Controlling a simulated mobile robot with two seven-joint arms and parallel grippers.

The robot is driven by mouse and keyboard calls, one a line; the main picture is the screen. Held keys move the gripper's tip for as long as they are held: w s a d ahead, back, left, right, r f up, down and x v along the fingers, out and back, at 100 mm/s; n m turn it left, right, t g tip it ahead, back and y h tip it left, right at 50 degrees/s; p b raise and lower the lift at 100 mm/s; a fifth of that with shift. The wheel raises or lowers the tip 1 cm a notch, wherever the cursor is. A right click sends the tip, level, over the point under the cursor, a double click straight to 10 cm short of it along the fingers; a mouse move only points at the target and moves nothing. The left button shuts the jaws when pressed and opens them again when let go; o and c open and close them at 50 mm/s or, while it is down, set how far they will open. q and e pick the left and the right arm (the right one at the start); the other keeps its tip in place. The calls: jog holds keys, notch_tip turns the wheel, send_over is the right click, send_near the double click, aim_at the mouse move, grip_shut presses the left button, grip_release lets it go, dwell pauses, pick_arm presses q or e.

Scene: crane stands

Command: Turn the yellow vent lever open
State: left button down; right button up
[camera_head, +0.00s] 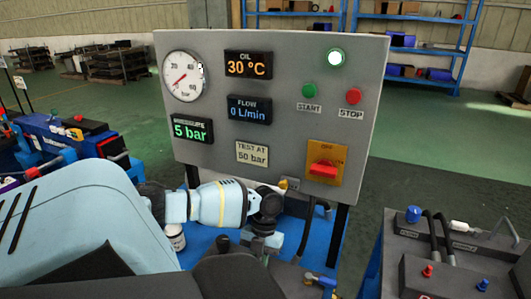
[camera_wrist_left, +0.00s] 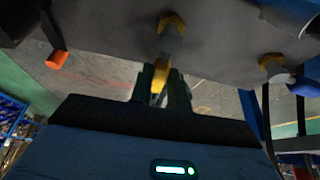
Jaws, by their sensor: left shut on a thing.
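In the left wrist view, my left gripper (camera_wrist_left: 163,82) is shut on the yellow vent lever (camera_wrist_left: 157,90), which shows between the two dark fingers. Just beyond it is a brass valve fitting (camera_wrist_left: 171,28) on a grey surface. In the head view, my left arm comes in from the left and its end reaches below the gauge panel. My right gripper is not in view.
The grey panel (camera_head: 220,150) bears a dial gauge (camera_head: 183,76), displays reading 30 °C, 0 L/min and 5 bar, and a red switch (camera_head: 323,170). Another fitting (camera_wrist_left: 273,67) and an orange-tipped part (camera_wrist_left: 57,58) flank the lever. A dark unit with hoses (camera_head: 450,265) stands at right.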

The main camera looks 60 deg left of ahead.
pick_arm(q)
jog(key=shift+a+m, duration=0.1)
jog(key=shift+m, duration=0.3)
jog(key=c, duration=1.3)
grip_release()
